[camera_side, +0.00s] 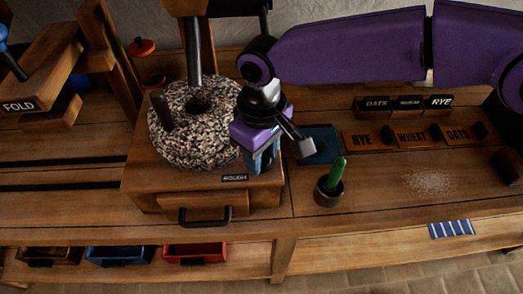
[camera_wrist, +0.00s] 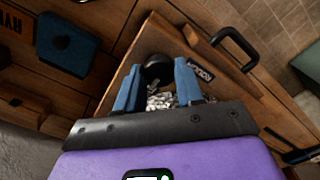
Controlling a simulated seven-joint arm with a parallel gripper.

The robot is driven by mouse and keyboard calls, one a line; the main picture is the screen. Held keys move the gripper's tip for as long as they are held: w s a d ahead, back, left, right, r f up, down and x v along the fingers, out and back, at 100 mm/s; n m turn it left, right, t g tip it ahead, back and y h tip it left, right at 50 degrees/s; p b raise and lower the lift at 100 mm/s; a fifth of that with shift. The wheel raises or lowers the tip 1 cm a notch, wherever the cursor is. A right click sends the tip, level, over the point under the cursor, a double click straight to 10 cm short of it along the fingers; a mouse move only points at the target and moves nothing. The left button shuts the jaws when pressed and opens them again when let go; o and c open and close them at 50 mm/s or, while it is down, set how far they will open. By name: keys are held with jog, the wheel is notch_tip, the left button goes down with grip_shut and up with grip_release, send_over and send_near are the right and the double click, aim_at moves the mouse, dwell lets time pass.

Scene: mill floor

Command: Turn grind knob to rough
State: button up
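The grind knob (camera_wrist: 158,68) is a dark round knob on the front of the wooden mill base, seen between my fingertips in the wrist view. The ROUGH label (camera_side: 235,178) is on the base's front edge; it also shows in the wrist view (camera_wrist: 201,68), just right of my right finger. My gripper (camera_side: 262,163) is low at the right side of the speckled millstone (camera_side: 190,125). Its blue fingers (camera_wrist: 157,75) are spread on either side of the knob; I cannot tell whether they touch it. In the side view my gripper hides the knob.
A drawer handle (camera_side: 205,216) sticks out below the label. RYE, WHEAT and OATS plates (camera_side: 415,137) lie further right.

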jog(key=shift+c, duration=0.6)
jog(key=shift+n, duration=0.3)
jog(key=n, duration=0.3)
jog(key=shift+n, duration=0.3)
jog(key=n, duration=0.4)
jog(key=shift+n, duration=0.3)
jog(key=n, duration=0.8)
jog(key=shift+r, duration=0.1)
jog(key=shift+n, duration=0.5)
